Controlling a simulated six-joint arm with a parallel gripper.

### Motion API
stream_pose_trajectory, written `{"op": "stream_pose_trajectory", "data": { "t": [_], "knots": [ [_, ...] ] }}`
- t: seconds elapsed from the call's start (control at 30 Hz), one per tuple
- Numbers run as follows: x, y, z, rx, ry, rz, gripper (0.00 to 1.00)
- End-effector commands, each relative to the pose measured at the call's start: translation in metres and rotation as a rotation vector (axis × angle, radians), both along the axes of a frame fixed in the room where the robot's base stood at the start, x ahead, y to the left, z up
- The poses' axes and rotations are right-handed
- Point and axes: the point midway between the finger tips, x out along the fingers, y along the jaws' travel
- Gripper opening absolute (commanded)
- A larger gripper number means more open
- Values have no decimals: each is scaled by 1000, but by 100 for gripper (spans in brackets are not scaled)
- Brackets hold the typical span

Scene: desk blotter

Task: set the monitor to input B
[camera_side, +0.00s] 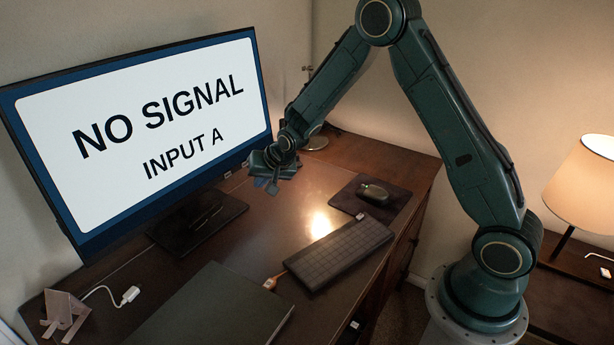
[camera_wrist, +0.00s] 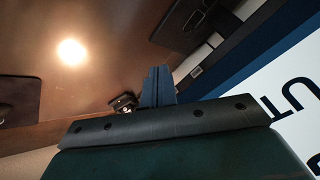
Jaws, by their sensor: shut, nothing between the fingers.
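The monitor (camera_side: 150,125) stands at the left of the desk in the side view, its screen reading "NO SIGNAL" and "INPUT A". Part of its screen and blue border also shows at the right of the wrist view (camera_wrist: 296,85). Small pale marks (camera_side: 228,175) lie by its lower right edge; I cannot tell whether they are buttons. My gripper (camera_side: 272,188) is at the monitor's lower right corner, above the desk. Its fingers are together and empty in the wrist view (camera_wrist: 158,76). Whether the fingertips touch the monitor is unclear.
The monitor's dark stand (camera_side: 200,220) is below it. A keyboard (camera_side: 340,253), a mouse (camera_side: 373,193) on a dark pad (camera_side: 345,205) and a dark blotter (camera_side: 215,308) lie on the desk. A white cable plug (camera_side: 131,294) is front left. A lit lamp (camera_side: 585,185) stands right.

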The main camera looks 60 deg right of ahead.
Motion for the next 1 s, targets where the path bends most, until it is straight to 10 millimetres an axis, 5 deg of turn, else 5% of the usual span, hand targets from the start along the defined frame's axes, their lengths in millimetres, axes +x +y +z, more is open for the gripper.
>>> {"op": "stream_pose_trajectory", "data": {
  "t": [0.63,1.0],
  "knots": [
    [5,0,-4,2,0,-3,0],
    [33,0,-8,1,-1,-3,0]
  ]
}}
